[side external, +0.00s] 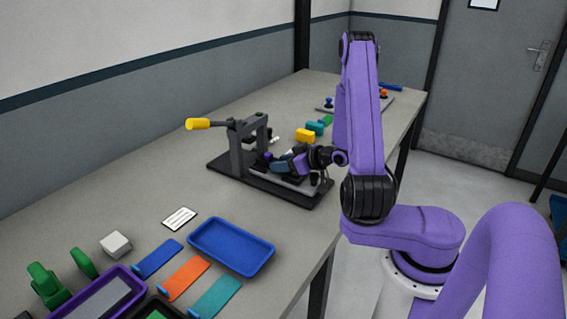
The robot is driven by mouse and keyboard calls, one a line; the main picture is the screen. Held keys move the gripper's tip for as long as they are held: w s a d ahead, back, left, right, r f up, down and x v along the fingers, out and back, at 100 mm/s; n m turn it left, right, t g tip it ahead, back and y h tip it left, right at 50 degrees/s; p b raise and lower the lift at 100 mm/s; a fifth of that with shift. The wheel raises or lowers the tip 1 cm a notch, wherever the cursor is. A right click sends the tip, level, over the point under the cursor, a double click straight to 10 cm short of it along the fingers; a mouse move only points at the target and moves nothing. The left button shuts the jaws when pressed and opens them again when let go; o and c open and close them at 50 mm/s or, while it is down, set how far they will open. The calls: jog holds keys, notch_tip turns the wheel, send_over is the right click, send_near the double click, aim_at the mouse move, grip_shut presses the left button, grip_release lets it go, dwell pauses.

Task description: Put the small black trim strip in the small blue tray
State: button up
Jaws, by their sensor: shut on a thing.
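The small blue tray (230,247) lies empty on the near part of the bench. My gripper (278,163) is far behind it, low over the base of a black clamp fixture (225,170) with a yellow handle. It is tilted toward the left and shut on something. What lies between its fingers is too small and dark to make out. I cannot pick out the small black trim strip against the dark fixture and gripper.
Blue, orange (185,279) and teal (216,297) flat tools lie left of and in front of the tray. A white card (180,219), a pale block (116,244) and a purple tray (128,275) are farther left. Yellow (305,135) and teal blocks stand behind the fixture. Bench between fixture and tray is clear.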

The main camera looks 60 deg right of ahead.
jog(key=shift+f, duration=0.45)
jog(key=o, duration=1.2)
jog(key=shift+c, duration=0.2)
